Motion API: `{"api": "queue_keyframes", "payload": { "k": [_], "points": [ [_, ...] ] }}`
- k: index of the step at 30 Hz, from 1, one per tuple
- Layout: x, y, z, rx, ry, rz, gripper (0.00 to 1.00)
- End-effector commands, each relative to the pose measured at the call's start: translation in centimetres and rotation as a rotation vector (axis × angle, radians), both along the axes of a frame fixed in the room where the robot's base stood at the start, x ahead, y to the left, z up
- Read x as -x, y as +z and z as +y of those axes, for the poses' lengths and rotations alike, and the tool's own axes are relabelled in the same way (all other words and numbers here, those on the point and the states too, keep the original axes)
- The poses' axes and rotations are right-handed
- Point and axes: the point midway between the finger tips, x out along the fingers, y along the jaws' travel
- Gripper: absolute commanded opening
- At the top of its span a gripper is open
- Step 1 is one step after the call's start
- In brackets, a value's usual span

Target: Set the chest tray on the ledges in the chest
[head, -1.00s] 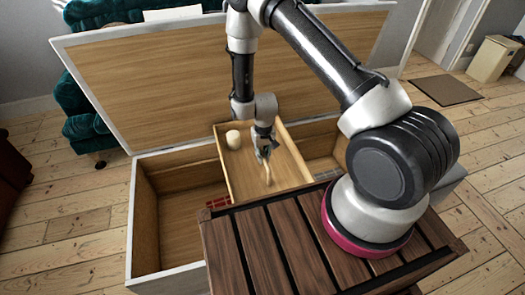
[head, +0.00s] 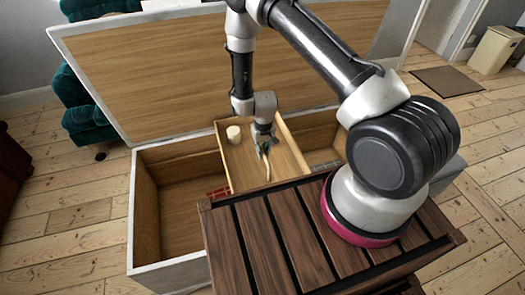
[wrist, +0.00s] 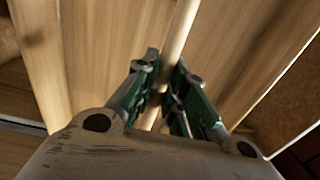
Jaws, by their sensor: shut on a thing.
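The chest (head: 146,215) is a large open box with wooden inner walls and pale outer edges. The chest tray (head: 240,163), a shallow wooden tray, lies across the chest's middle near rim height. My gripper (head: 264,150) reaches down into the tray and is shut on its thin wooden bar. In the wrist view my green-padded fingers (wrist: 168,88) close around this bar (wrist: 181,30), with the tray floor (wrist: 115,40) on both sides. The ledges are not clearly visible, so I cannot tell whether the tray touches them.
A pale cylinder (head: 233,134) stands in the tray's far left corner. The raised lid (head: 170,75) rises behind the chest. A red patterned thing (head: 217,194) shows low in the chest. A teal armchair (head: 85,110) is behind left.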

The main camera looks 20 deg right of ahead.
Motion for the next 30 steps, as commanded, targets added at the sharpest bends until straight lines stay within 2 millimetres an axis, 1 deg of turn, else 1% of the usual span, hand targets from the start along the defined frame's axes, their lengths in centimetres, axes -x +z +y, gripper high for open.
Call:
{"api": "queue_keyframes", "payload": {
  "k": [17,30],
  "points": [
    [-0.1,0.0,0.0,-0.001,0.0,-0.002,0.0],
    [-0.1,-1.0,0.0,0.0,-0.001,-0.001,0.0]
  ]
}}
